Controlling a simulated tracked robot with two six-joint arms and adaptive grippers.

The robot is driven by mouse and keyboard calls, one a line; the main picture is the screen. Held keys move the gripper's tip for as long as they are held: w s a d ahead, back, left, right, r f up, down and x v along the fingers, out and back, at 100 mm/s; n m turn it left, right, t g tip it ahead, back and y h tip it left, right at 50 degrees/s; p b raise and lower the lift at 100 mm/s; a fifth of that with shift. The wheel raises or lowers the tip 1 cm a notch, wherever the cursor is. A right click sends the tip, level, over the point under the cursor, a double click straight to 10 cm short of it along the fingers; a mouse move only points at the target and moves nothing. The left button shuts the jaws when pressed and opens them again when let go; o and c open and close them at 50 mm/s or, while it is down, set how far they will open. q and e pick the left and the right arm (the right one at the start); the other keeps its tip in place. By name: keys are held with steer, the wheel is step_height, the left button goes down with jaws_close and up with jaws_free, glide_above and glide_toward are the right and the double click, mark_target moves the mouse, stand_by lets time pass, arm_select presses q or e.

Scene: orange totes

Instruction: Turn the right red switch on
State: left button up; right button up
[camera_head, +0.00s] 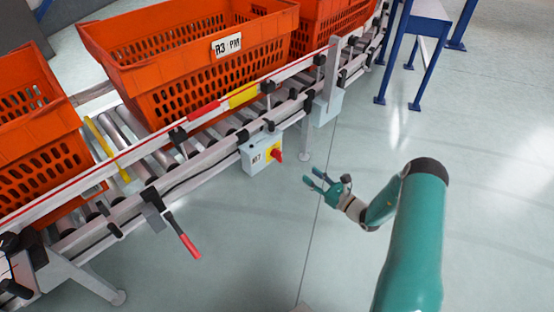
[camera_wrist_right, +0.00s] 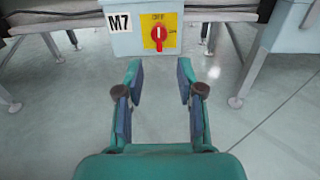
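The red rotary switch (camera_head: 277,155) sits on a yellow plate on a light grey box (camera_head: 258,154) fixed to the conveyor's near side. In the right wrist view the switch (camera_wrist_right: 158,33) is ahead at the top centre, its knob looking upright, with an M7 label (camera_wrist_right: 119,22) to its left. My right gripper (camera_head: 316,180) is open and empty, to the right of the switch and apart from it. In the right wrist view its fingers (camera_wrist_right: 160,75) are spread below the switch. My left gripper does not show.
The roller conveyor (camera_head: 225,144) carries several orange totes (camera_head: 190,60). A red-handled lever (camera_head: 185,240) sticks out at its near side. Another grey box (camera_head: 325,107) is farther along. A blue-legged table (camera_head: 417,45) stands at the back. The floor around my right gripper is clear.

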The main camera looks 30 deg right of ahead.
mark_target(280, 152)
steer(key=shift+w+a+b, duration=0.5)
steer(key=shift+w+b, duration=0.3)
steer(key=shift+w, duration=1.75)
steer(key=shift+w+a+b, duration=0.5)
steer(key=shift+w+b, duration=0.35)
steer(key=shift+w, duration=1.75)
steer(key=shift+w+a+b, duration=0.5)
steer(key=shift+w+b, duration=0.3)
steer(key=shift+w, duration=1.75)
